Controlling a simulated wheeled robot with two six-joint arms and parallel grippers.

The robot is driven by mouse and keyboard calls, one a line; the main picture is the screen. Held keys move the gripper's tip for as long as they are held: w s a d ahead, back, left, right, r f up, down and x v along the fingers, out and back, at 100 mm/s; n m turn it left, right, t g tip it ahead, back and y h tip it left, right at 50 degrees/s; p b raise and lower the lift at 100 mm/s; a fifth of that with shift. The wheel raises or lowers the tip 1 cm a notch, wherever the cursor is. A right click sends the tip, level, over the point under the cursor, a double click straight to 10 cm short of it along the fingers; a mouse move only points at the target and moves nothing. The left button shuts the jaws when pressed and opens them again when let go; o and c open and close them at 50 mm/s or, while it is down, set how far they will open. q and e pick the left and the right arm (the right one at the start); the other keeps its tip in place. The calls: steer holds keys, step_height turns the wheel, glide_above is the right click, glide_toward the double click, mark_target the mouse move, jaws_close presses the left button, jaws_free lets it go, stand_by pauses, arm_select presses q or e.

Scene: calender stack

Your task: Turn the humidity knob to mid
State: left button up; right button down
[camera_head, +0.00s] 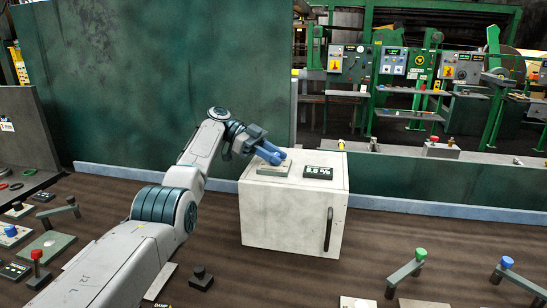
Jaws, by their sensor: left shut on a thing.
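A white cabinet (292,212) with a dark handle stands on the brown bench. On its top are a small pale plate (273,169) and a black display (318,172) with a reading in percent, which seems to be 5.5. My left gripper (274,156) reaches in from the left, its blue end low over the plate. It is shut on the humidity knob, which is mostly hidden by the fingers. My right gripper is not in view.
Levers with green (421,253) and blue (507,262) knobs stand at the front right. More levers and plates are on the left. A tall green panel (150,80) rises behind the arm. Bare bench lies right of the cabinet.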

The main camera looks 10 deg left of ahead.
arm_select(q)
steer(key=shift+d+f, duration=0.15)
steer(key=shift+f, duration=0.2)
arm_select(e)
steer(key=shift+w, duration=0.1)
arm_select(q)
steer(key=o, duration=1)
steer(key=shift+r, duration=0.1)
steer(key=shift+d+r, duration=0.1)
steer(key=shift+r, duration=0.1)
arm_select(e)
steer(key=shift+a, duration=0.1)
